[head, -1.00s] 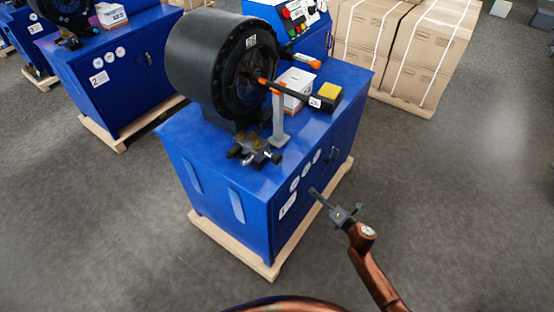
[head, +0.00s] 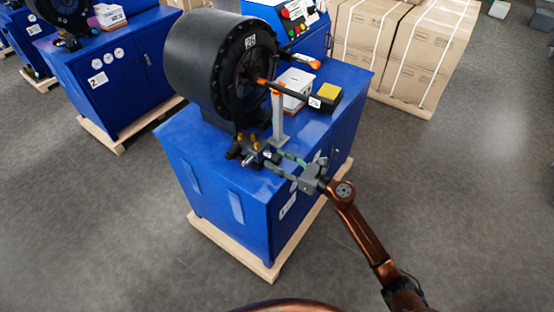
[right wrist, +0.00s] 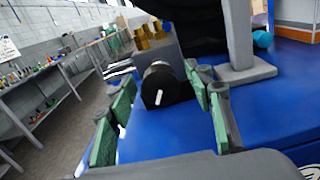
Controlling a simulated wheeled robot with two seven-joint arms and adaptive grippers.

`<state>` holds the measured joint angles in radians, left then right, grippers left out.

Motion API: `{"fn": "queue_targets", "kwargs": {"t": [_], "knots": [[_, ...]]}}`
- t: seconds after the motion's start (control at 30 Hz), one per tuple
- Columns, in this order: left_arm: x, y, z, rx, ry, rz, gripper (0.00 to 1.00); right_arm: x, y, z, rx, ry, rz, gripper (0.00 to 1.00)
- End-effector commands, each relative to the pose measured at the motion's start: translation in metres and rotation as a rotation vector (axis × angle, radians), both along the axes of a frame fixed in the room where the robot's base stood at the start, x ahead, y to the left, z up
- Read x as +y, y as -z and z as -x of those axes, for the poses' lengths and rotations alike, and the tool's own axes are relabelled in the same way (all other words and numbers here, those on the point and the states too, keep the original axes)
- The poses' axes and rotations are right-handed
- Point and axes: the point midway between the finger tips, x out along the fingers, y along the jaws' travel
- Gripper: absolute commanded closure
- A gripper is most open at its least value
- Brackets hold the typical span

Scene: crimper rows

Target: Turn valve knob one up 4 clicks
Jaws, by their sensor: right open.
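A valve block (head: 246,151) with brass fittings sits on the front of the blue crimper cabinet. In the right wrist view a round black valve knob (right wrist: 160,86) with a white pointer line faces me, below the brass fittings (right wrist: 150,35). The line is tilted off vertical. No number on the knob is readable. My right gripper (head: 276,161) is open at the valve block. In the right wrist view its green-padded fingers (right wrist: 161,100) lie left and right of the knob, with visible gaps and no clear contact. My left gripper is out of view.
The black crimper head (head: 215,70) stands behind the valve block. A grey post (head: 278,122) rises just beside it, close to the right gripper. A white box (head: 296,82) and a yellow-black block (head: 327,94) lie farther back. The floor at right is free.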

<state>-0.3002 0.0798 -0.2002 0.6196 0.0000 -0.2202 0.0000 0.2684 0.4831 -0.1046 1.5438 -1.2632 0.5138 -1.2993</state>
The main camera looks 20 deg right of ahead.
Motion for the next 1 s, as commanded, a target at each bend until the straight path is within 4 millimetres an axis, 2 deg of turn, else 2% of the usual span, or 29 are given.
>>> {"fn": "queue_targets", "kwargs": {"t": [0.37,0.9,1.0], "knots": [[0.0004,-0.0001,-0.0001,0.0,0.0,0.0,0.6,0.0034,0.0003,-0.0043,0.001,0.0,-0.001,0.54],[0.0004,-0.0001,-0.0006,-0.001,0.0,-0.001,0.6,0.0027,0.0003,-0.0041,0.001,0.001,-0.002,0.91],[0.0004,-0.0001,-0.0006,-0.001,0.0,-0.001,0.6,0.0026,0.0003,-0.0042,0.001,0.001,-0.002,0.95]]}}
